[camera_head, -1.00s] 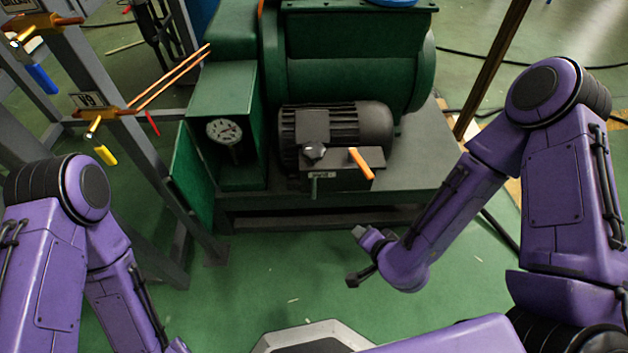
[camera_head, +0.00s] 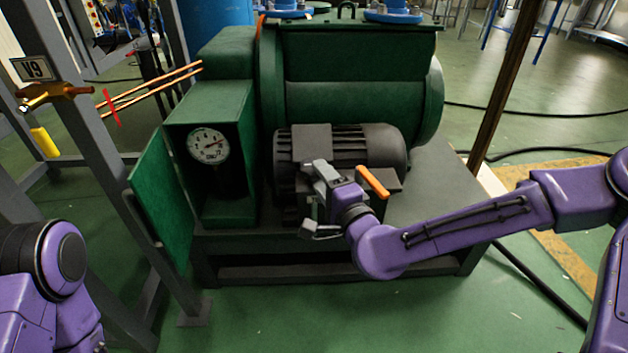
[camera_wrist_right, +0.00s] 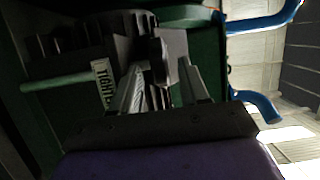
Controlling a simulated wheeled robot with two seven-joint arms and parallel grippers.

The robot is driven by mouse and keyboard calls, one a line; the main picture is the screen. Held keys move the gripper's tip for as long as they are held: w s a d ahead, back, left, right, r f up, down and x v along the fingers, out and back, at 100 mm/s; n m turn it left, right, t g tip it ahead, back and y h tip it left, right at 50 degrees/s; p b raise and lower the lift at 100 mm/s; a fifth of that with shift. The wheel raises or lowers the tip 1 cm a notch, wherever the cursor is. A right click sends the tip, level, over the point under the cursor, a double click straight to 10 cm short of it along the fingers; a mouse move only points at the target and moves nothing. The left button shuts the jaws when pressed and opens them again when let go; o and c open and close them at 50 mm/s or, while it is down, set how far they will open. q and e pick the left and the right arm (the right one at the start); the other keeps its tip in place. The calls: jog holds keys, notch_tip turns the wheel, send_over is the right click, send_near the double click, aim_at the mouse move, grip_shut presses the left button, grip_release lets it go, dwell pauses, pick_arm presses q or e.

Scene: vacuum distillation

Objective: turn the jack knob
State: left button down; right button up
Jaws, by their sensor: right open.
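My right gripper (camera_head: 316,200) is in front of the black motor (camera_head: 345,140), at the small box on its front. It is open, with one finger above the other in the head view. In the right wrist view the two fingers of my right gripper (camera_wrist_right: 162,88) stand either side of a dark block-like part (camera_wrist_right: 158,55), which may be the knob. I cannot tell whether they touch it. An orange lever (camera_head: 372,183) sticks out just right of the gripper. The gripper hides the front of the box. My left gripper is out of view.
A white label (camera_wrist_right: 102,84) and a pale green rod (camera_wrist_right: 55,84) show left of the fingers. A round gauge (camera_head: 208,145) sits in the green housing left of the motor. A grey post frame (camera_head: 90,130) with a yellow-handled valve (camera_head: 45,142) stands at the left.

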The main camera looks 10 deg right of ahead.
aim_at(308, 160)
jog(key=x, duration=0.4)
jog(key=shift+w+b, duration=0.15)
jog(key=shift+b, duration=0.25)
grip_shut()
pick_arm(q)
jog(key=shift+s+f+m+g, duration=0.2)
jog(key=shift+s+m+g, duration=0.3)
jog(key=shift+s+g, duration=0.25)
pick_arm(e)
jog(key=shift+a, duration=0.1)
jog(key=shift+h, duration=0.3)
